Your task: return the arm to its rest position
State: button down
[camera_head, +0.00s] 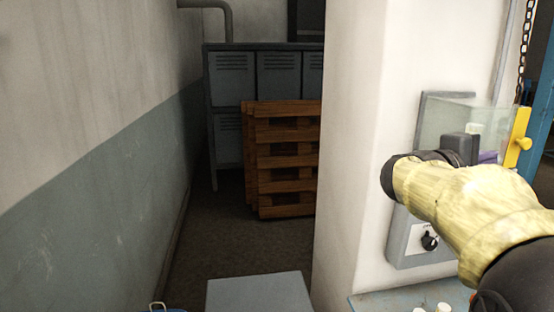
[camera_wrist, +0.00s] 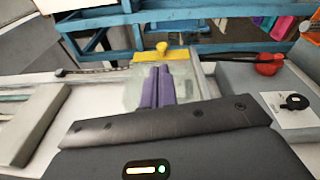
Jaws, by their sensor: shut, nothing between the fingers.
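My gripper shows in the wrist view (camera_wrist: 160,70) as two purple fingers side by side, closed together with nothing between them. In the head view its purple fingers (camera_head: 487,157) show partly at the right, beyond my pale yellow arm (camera_head: 465,200). The arm is bent and raised in front of a white pillar. The fingers are in front of or close to a clear panel (camera_head: 440,120) with a yellow edge piece and knob (camera_head: 521,143); I cannot tell whether they touch it. The dark hand body fills the bottom of the wrist view.
A white pillar (camera_head: 360,130) stands mid-view, with a grey dial box (camera_head: 410,245) on its side. Wooden pallets (camera_head: 285,165) and grey lockers (camera_head: 232,80) are at the back. Floor (camera_head: 225,255) is clear at left. A blue frame (camera_wrist: 215,47) crosses the wrist view; a red-ended object (camera_wrist: 268,66) lies right.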

jog(key=shift+s+d, duration=0.1)
jog(key=s+a+f+g+y, duration=0.1)
jog(key=a+f+y, duration=0.4)
jog(key=f, duration=0.7)
jog(key=s+a+f+g+y, duration=0.15)
jog(key=a+f+y, duration=0.3)
jog(key=f, duration=0.75)
jog(key=s+a+f+m+y+p, duration=0.1)
jog(key=s+a+f+y, duration=0.3)
jog(key=a, duration=0.4)
jog(key=s+a+f+m+y, duration=0.4)
jog(key=s+a+f, duration=0.1)
jog(key=a+f, duration=0.3)
jog(key=shift+s+f+p, duration=0.35)
jog(key=shift+f, duration=0.45)
jog(key=c, duration=2.1)
grip_release()
jog(key=shift+a+g, duration=0.1)
jog(key=shift+g, duration=0.15)
